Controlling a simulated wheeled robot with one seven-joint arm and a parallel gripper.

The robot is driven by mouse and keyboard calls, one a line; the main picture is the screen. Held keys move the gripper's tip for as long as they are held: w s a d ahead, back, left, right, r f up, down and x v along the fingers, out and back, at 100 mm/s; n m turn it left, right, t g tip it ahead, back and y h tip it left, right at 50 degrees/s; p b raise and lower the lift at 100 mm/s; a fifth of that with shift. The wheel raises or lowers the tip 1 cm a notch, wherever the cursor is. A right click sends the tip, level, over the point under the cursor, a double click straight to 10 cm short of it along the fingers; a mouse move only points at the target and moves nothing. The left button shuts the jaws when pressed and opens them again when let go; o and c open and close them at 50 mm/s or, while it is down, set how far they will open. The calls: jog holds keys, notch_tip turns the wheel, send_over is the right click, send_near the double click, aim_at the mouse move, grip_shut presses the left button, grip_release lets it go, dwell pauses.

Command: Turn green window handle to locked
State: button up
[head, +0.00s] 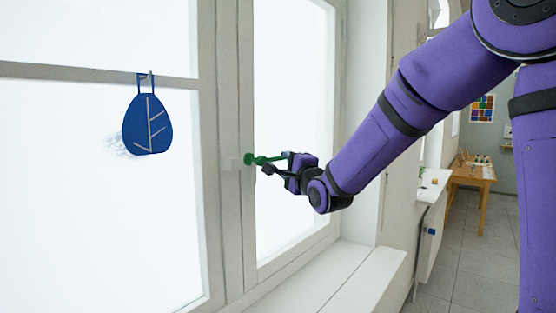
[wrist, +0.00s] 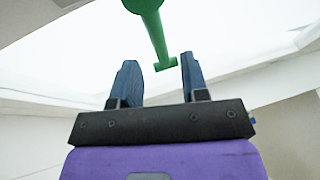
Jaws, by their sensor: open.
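The green window handle (head: 262,160) is mounted on the window frame's middle upright. Its lever points to the right, roughly level, in the head view. In the wrist view the green handle (wrist: 155,35) comes down from the top, and its tip reaches between my two fingers. My gripper (head: 277,162) is at the lever's free end with its fingers apart, one on each side. The wrist view shows my gripper (wrist: 158,62) open, with a gap between the lever tip and each finger. I cannot see any contact.
A blue leaf-patterned ornament (head: 148,123) hangs on the left window pane. A white sill (head: 345,285) runs below the window. A wooden table (head: 472,177) with small items stands far back at the right. The space around the handle is clear.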

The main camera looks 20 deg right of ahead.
aim_at(281, 159)
jog(key=shift+x, duration=2.55)
grip_shut()
